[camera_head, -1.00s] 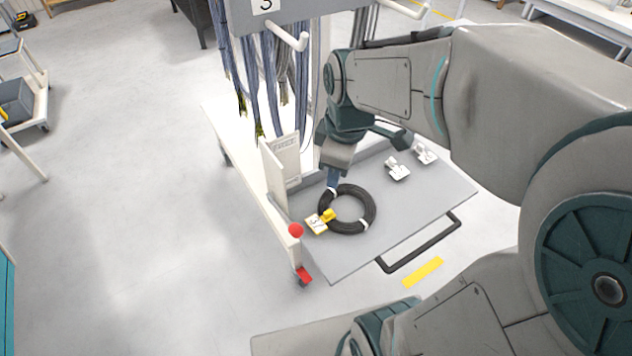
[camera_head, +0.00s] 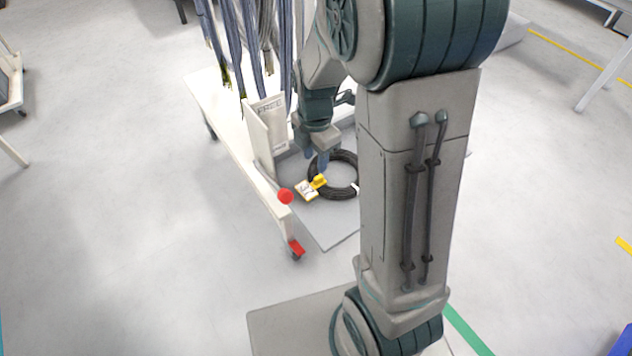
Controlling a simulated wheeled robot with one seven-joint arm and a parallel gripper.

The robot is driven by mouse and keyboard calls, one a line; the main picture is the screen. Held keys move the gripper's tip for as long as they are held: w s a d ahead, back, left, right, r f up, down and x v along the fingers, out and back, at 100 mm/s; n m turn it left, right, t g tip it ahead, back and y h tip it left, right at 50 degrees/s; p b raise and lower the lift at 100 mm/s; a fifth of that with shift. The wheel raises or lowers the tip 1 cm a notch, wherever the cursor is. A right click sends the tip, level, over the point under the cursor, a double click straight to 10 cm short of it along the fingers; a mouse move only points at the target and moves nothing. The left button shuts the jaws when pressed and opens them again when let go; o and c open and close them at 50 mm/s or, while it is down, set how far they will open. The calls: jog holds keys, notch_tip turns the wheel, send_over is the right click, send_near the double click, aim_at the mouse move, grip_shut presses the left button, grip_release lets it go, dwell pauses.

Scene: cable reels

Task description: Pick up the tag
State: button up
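A white tag with a yellow part (camera_head: 306,191) lies at the left edge of a black cable coil (camera_head: 333,190) on the grey cart tray (camera_head: 331,236). My gripper (camera_head: 319,163) points down over the coil's upper left, just above the tag in the picture. Its bluish fingertips are small and seen from behind, so I cannot tell whether they are open or shut, or whether they touch the coil. My arm hides the coil's right edge and the right part of the tray.
A white upright holder (camera_head: 268,138) stands on the cart left of my gripper. Blue-grey cables (camera_head: 247,60) hang behind it.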

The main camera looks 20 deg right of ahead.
aim_at(316, 178)
jog(key=shift+d+f+p, duration=0.1)
jog(key=shift+f+p, duration=0.25)
jog(key=shift+f, duration=3.2)
jog(key=shift+s, duration=0.1)
grip_shut()
